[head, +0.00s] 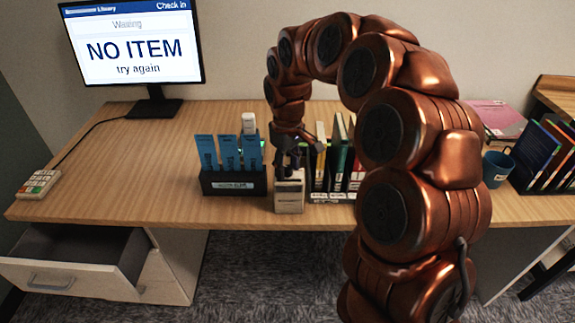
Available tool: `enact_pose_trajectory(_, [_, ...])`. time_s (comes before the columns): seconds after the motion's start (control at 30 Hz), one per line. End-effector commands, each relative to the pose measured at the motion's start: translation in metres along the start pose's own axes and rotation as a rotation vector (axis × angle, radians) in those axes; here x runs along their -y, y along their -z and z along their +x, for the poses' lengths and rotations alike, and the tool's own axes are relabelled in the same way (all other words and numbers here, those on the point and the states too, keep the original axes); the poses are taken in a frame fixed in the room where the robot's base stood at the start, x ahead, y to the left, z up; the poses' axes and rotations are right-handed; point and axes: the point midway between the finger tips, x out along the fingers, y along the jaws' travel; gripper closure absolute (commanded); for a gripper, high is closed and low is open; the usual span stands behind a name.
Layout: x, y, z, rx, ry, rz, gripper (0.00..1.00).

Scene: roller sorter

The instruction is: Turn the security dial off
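A small beige box (289,198) with a dark label on its front stands near the front edge of the wooden desk. My gripper (288,172) points down at the top of this box, directly over it. The dark fingers appear to reach the top of the box. Whether they touch it or close around anything is too small to tell. No dial can be made out; the top of the box is mostly hidden by my gripper.
A black holder with blue cards (232,184) stands close left of the box, upright books (340,165) close right. A keypad (39,184) lies far left, above an open drawer (75,262). A monitor (135,45) reads "NO ITEM". A blue mug (497,168) stands right.

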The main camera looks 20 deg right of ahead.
Motion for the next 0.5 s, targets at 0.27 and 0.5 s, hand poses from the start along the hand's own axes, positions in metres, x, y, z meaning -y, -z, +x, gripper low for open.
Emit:
enact_pose_trajectory(0.27, [0.000,0.000,0.000,0.000,0.000,0.001,0.47])
enact_pose_trajectory(0.5, [-0.001,0.001,-0.013,-0.002,-0.001,0.001,0.47])
